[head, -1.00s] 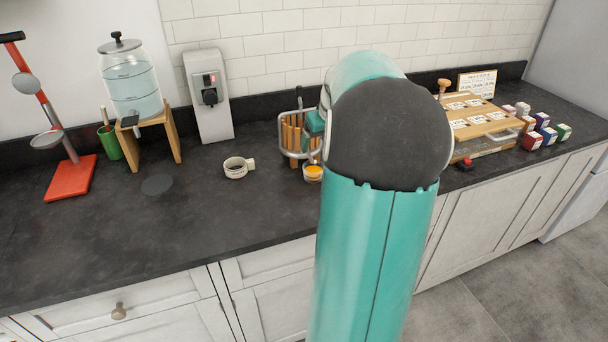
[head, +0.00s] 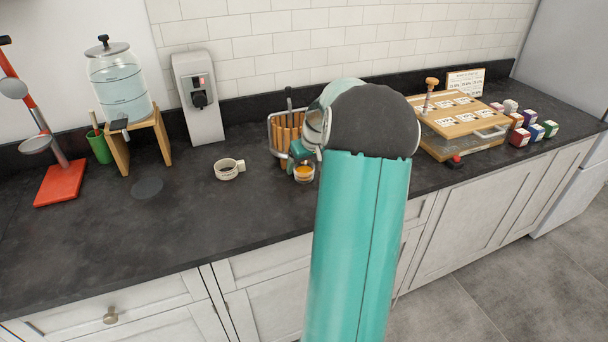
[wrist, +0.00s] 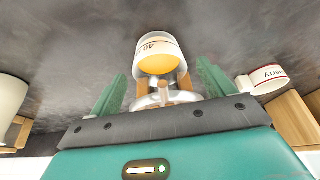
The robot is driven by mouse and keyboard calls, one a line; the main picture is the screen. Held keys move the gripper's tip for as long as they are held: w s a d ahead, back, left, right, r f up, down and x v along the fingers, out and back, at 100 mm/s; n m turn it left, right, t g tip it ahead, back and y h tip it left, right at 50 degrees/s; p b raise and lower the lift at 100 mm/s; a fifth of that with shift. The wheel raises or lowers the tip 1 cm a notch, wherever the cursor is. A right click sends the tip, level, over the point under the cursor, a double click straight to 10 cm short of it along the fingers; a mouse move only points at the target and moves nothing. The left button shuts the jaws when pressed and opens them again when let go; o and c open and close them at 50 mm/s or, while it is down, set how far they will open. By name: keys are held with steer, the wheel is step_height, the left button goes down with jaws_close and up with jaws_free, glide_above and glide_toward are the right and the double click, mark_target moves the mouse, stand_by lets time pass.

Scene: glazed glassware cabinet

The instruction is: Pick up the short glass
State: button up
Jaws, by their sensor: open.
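A short glass with orange contents (head: 304,174) stands on the dark counter in front of the wire basket. In the wrist view the glass (wrist: 160,57) shows printed "40" marking and lies just beyond the fingertips, roughly centred between them. My gripper (wrist: 162,80) is open, with one green finger on each side and nothing held. In the head view my gripper (head: 298,158) is close beside the glass, partly hidden by my arm. I cannot tell whether the fingers touch the glass.
A water dispenser (head: 122,88) and a grey machine (head: 197,97) stand at left. A wooden board box (head: 462,123) is at right. The front-left counter is clear.

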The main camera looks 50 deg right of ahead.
steer(key=x, duration=0.2)
steer(key=shift+w+f, duration=0.15)
steer(key=shift+f, duration=0.05)
steer(key=c, duration=1.2)
steer(key=shift+r, duration=0.35)
